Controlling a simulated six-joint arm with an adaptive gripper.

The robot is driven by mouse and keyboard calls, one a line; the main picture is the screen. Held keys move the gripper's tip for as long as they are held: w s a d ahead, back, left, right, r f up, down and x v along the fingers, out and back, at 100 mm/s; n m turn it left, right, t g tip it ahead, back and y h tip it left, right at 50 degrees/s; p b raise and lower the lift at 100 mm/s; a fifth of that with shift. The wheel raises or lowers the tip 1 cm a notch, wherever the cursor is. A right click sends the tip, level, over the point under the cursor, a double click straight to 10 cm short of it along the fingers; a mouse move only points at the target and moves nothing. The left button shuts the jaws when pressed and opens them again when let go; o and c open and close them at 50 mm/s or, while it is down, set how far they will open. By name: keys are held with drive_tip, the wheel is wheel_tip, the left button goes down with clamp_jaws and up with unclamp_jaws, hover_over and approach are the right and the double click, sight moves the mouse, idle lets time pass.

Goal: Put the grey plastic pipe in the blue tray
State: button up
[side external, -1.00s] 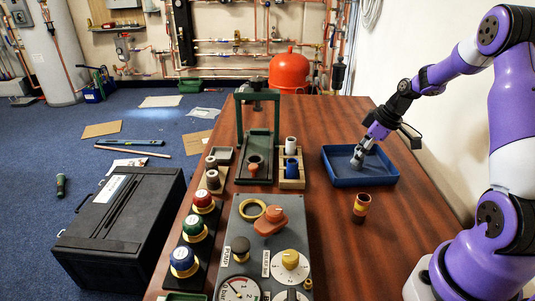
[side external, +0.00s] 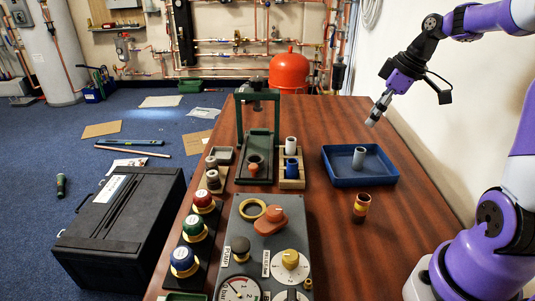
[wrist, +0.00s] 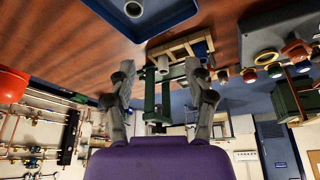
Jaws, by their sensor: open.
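The grey plastic pipe (side external: 358,157) stands upright inside the blue tray (side external: 372,183), on the tray floor. My gripper (side external: 371,122) is raised above the tray's right rear part, apart from the pipe and empty. In the wrist view my gripper (wrist: 158,90) shows its two fingers spread with nothing held between them. The wrist view also shows the blue tray (wrist: 175,17) at its top edge, with the pipe (wrist: 133,8) partly cut off there.
A copper-and-orange fitting (side external: 361,207) stands in front of the tray. A wooden rack (side external: 292,184) holds a white and a blue piece, left of the tray. A green press frame (side external: 239,140) and a grey control panel (side external: 262,240) stand further left.

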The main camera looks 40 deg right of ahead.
drive_tip(key=s+a+m, duration=0.2)
drive_tip(key=s+a, duration=0.2)
drive_tip(key=a, duration=0.5)
drive_tip(key=s+a+r+m+t+h, duration=0.1)
drive_tip(key=s+a, duration=0.3)
drive_tip(key=a, duration=0.5)
drive_tip(key=shift+a+m+t, duration=0.15)
drive_tip(key=shift+m+t, duration=0.15)
drive_tip(key=shift+m, duration=0.1)
